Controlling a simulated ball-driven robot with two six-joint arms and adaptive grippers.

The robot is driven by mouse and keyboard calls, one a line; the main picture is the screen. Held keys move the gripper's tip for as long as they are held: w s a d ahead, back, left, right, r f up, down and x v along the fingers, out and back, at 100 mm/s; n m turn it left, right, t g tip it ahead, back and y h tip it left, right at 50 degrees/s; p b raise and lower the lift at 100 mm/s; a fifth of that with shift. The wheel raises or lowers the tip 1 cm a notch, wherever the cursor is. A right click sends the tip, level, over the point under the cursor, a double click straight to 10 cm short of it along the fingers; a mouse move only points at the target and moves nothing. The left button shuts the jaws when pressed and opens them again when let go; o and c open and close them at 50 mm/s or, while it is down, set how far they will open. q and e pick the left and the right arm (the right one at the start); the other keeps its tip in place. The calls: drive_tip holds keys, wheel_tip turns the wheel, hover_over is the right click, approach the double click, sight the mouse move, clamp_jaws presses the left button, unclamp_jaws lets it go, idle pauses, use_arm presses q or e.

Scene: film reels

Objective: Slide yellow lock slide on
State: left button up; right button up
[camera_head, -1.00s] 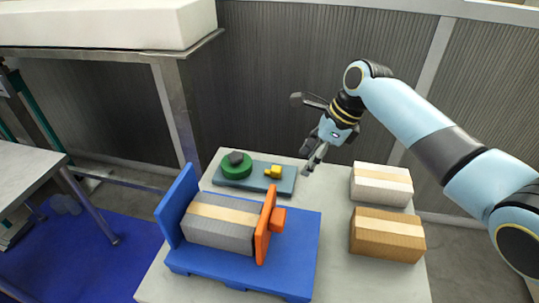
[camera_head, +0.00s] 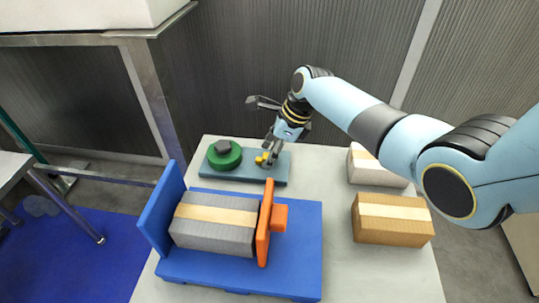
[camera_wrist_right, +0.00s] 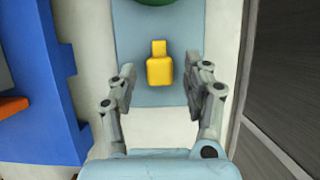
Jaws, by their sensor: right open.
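The yellow lock slide (camera_head: 262,159) lies on the right part of the blue-grey board (camera_head: 237,174). In the right wrist view the yellow lock slide (camera_wrist_right: 160,65) sits ahead of the fingertips, midway across the gap, its narrow end pointing to the green reel. The green reel (camera_head: 223,163) with a dark hub (camera_head: 222,146) is on the left part of the board, apart from the slide. My right gripper (camera_head: 270,160) is open and empty, low over the board beside the slide; it also shows in the right wrist view (camera_wrist_right: 161,80). My left gripper is not in view.
A blue fixture (camera_head: 300,275) with an orange plate (camera_head: 264,225) holds a grey box (camera_head: 200,235) in front of the board. A white box (camera_head: 368,172) and a brown box (camera_head: 395,230) stand to the right. A grey wall rises behind the table.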

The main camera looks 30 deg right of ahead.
drive_tip(key=shift+w+a+f, duration=0.1)
drive_tip(key=shift+a+f, duration=0.05)
drive_tip(key=shift+f, duration=0.2)
drive_tip(key=shift+c, duration=1.8)
drive_tip(key=c, duration=0.4)
clamp_jaws()
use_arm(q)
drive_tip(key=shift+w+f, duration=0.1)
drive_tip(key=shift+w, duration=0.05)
